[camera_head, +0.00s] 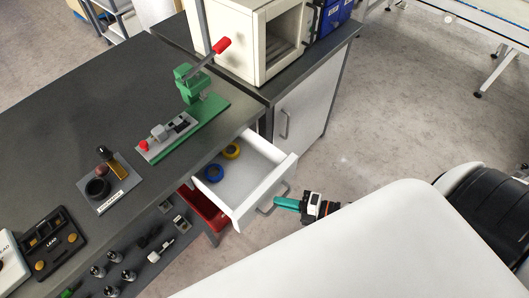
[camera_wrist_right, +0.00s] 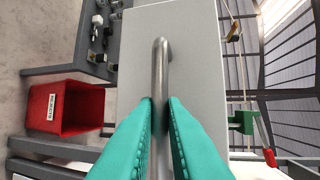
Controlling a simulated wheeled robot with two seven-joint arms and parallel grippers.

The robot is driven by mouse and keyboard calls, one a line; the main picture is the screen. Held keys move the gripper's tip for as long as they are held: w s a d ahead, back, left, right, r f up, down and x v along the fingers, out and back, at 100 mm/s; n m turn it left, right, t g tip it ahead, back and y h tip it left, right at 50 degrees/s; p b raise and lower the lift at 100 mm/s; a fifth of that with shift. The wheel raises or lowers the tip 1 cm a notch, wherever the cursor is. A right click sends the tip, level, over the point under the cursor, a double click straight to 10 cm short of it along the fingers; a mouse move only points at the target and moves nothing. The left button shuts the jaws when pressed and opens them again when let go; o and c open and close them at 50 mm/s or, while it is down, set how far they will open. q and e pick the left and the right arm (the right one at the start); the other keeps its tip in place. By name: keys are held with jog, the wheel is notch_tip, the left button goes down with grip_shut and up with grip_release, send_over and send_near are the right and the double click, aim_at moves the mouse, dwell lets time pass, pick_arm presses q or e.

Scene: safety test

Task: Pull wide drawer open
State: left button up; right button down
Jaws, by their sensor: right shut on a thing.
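The wide white drawer (camera_head: 240,180) stands pulled out from under the dark workbench in the head view. A blue ring and a yellow ring lie inside it. Its metal bar handle (camera_head: 272,200) is on the front panel. In the right wrist view the drawer front (camera_wrist_right: 200,60) fills the middle, with the handle (camera_wrist_right: 160,70) running down between the teal fingers. My right gripper (camera_head: 278,203) is shut on the handle; its fingers (camera_wrist_right: 160,125) lie on both sides of the bar. My left gripper is not in view.
A red bin (camera_wrist_right: 68,108) stands under the bench beside the drawer. A green press (camera_head: 190,85) stands on the workbench (camera_head: 90,90) above. A white cabinet (camera_head: 300,110) is behind the drawer. The floor to the right (camera_head: 370,130) is clear.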

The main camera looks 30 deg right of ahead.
jog(key=s+d+p, duration=0.1)
jog(key=s+d, duration=0.1)
jog(key=s, duration=0.5)
jog(key=shift+s+d, duration=0.25)
jog(key=shift+d, duration=0.15)
jog(key=c, duration=1.5)
grip_release()
jog(key=b+v, duration=0.1)
jog(key=v, duration=1.1)
